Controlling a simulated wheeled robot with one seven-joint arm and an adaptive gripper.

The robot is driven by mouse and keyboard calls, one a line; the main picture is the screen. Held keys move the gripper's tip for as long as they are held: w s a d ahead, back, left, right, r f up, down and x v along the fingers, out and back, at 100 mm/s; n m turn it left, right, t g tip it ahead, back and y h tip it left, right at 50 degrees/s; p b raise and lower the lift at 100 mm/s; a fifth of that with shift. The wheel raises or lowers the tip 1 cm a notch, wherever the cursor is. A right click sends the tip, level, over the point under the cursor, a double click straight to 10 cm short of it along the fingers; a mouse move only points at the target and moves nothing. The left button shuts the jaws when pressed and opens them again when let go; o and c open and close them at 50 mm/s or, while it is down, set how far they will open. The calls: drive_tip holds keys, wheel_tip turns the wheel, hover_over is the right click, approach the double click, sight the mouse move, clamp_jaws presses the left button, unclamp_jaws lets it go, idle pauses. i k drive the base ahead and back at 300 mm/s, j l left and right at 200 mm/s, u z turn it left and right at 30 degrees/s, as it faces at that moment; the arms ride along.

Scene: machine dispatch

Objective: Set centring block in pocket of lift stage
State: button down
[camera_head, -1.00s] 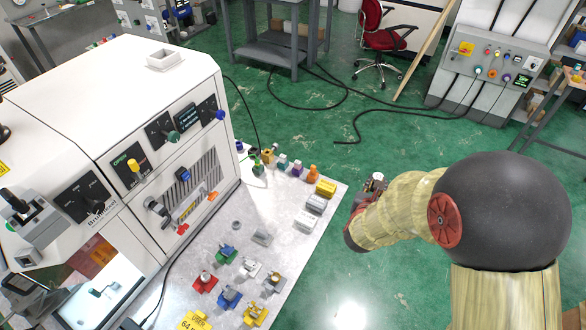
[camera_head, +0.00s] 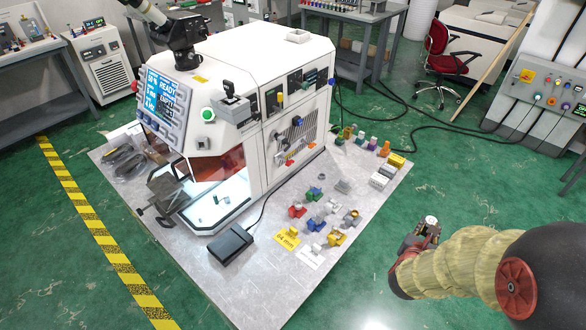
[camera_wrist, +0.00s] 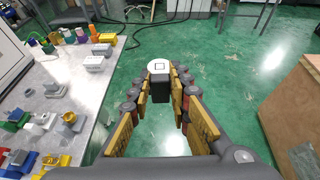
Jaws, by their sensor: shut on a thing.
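My gripper (camera_wrist: 160,100) is shut on a dark grey block (camera_wrist: 161,90) with a pale round end bearing a square outline, which I take to be the centring block. The wrist view shows it between the fingertips, above green floor. In the head view my gripper (camera_head: 425,232) is at the right, off the table's right edge, and the block's pale end (camera_head: 431,220) shows there. The white machine (camera_head: 235,105) has a lit, open chamber (camera_head: 225,192) at its front. A small dark fixture stands inside; I cannot tell whether it is the lift stage. No pocket is discernible.
The table (camera_head: 345,225) carries several coloured fixtures, with a yellow block (camera_head: 397,160) near its right edge. A black pedal (camera_head: 230,243) with a cable lies before the chamber. A wooden box (camera_wrist: 295,105) stands right in the wrist view. Floor between is clear.

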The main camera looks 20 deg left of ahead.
sight(162, 187)
drive_tip(key=k+j, duration=0.25)
drive_tip(key=j, duration=0.2)
drive_tip(key=k+j, duration=0.25)
drive_tip(key=j, duration=0.25)
drive_tip(key=k+j+z, duration=0.1)
drive_tip(key=k+j, duration=0.2)
drive_tip(key=j, duration=0.15)
drive_tip(key=i+j, duration=0.1)
drive_tip(key=j, duration=0.4)
drive_tip(key=i+j, duration=0.1)
drive_tip(key=j, duration=0.4)
drive_tip(key=i+j, duration=0.1)
drive_tip(key=j, duration=0.4)
drive_tip(key=i+j, duration=0.15)
drive_tip(key=j, duration=0.35)
drive_tip(key=z, duration=0.05)
